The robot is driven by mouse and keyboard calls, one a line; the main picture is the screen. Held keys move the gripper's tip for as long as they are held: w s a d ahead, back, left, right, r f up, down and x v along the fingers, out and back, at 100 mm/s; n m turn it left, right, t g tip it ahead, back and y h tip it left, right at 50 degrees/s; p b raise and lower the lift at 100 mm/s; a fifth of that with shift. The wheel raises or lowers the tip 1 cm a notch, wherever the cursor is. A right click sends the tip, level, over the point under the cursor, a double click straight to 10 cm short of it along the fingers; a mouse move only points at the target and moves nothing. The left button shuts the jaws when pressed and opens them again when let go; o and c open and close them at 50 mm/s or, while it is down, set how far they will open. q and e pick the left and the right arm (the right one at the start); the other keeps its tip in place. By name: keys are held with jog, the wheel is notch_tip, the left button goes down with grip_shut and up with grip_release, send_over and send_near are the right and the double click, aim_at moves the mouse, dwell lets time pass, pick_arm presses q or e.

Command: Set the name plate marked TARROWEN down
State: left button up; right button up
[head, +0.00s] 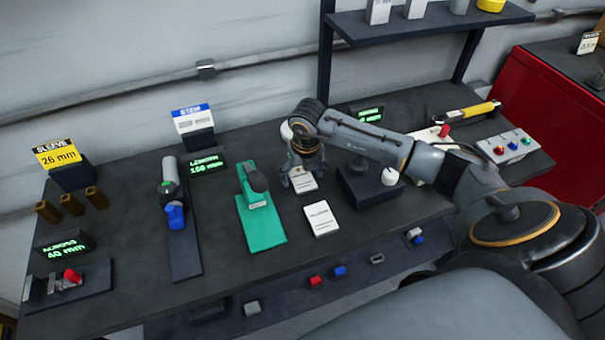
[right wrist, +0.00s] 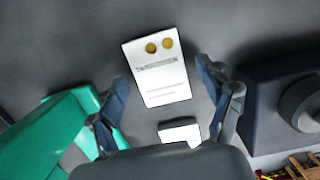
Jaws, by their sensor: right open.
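My right gripper (head: 303,182) points down over the bench, left of a dark block (head: 368,186). Its jaws are open. In the right wrist view the fingers (right wrist: 168,100) stand apart on either side of a white plate (right wrist: 165,88) with two brass dots and a lettered strip. No finger visibly touches it, and it seems to lie flat on the bench. In the head view the gripper partly hides this plate. A second white plate (head: 320,218) lies nearer; the palm partly hides it in the wrist view (right wrist: 180,131). The lettering is too small to read surely. My left gripper is not visible.
A green mat with a fixture (head: 265,228) lies left of the plates. The dark block with a round white knob stands close on the right. A rail with small red and blue parts (head: 316,281) runs along the front. Bare bench (head: 345,248) surrounds the nearer plate.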

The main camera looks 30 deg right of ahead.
aim_at(305, 185)
jog(key=shift+r+b, duration=0.3)
jog(key=shift+r, duration=0.25)
notch_tip(305, 185, up, 11)
jog(key=s+b, duration=0.1)
jog(key=b, duration=0.1)
jog(key=shift+s+a, duration=0.2)
jog(key=shift+s, duration=0.2)
jog(key=shift+a+f, duration=0.1)
